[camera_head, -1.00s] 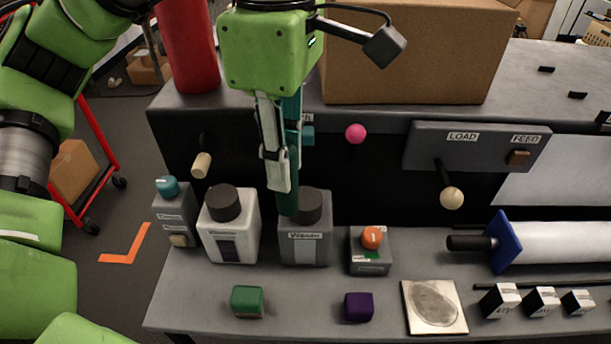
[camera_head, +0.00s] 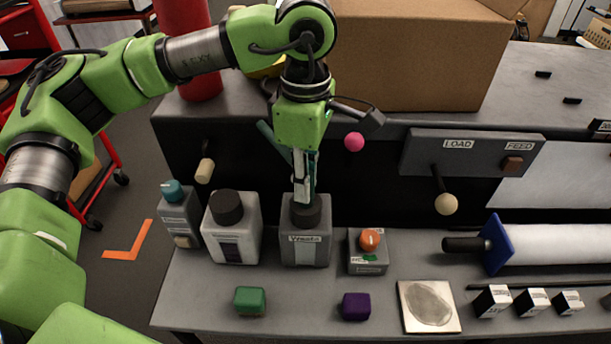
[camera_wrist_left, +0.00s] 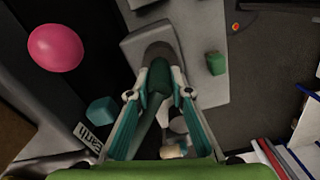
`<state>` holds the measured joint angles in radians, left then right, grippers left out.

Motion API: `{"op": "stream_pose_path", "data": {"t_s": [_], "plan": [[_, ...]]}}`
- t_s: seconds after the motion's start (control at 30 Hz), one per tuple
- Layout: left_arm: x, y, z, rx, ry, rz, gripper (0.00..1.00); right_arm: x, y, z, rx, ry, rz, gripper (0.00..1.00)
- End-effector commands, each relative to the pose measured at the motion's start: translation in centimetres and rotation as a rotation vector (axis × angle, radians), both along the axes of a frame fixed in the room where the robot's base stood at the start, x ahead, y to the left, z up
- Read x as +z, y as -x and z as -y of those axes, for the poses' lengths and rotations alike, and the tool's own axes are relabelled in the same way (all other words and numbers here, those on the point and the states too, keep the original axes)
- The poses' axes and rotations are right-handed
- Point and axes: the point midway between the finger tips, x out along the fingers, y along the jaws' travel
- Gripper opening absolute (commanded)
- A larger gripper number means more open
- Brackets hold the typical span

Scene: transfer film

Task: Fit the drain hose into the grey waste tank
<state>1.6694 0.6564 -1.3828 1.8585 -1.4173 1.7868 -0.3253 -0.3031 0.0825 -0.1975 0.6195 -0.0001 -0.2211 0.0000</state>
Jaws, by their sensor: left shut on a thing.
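The grey waste tank (camera_head: 304,248) stands upright on the bench, with a dark round neck on top; in the wrist view the neck (camera_wrist_left: 162,50) lies just beyond the fingertips. My left gripper (camera_head: 303,196) points down directly above the neck. It is shut on the teal drain hose (camera_wrist_left: 157,83), which shows between its fingers in the wrist view. Part of the hose (camera_head: 274,144) slants up left behind the gripper in the head view. The hose end meets the neck in the picture; I cannot tell whether it is inside. My right gripper is not in view.
A white bottle with a dark cap (camera_head: 232,235) stands close left of the tank. A small box with an orange knob (camera_head: 368,252) stands to the right. Green (camera_head: 250,301) and purple (camera_head: 356,306) blocks lie in front. A pink ball (camera_head: 354,142) sticks out behind.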

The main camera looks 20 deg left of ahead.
Motion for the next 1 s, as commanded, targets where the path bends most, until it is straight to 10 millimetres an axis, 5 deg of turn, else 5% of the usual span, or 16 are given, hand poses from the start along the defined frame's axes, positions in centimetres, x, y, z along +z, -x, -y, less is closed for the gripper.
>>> {"op": "stream_pose_path", "data": {"t_s": [0.3, 0.33, 0.4, 0.77, 1.0], "plan": [[-0.5, 0.0, 0.0, 0.000, 0.000, 0.000, 0.00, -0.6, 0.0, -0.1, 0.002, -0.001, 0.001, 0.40], [-0.4, 0.0, 0.0, 0.000, 0.000, 0.000, 0.25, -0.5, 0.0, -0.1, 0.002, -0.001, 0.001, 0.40], [-0.3, 0.0, 0.0, 0.000, -0.001, 0.000, 0.36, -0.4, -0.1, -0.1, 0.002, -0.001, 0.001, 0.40], [0.0, 0.0, 0.0, 0.000, 0.000, 0.000, 0.36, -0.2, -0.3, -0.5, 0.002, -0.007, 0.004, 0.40], [3.1, -0.1, 0.1, 0.000, 0.001, 0.004, 0.36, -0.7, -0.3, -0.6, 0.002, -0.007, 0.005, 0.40]]}}
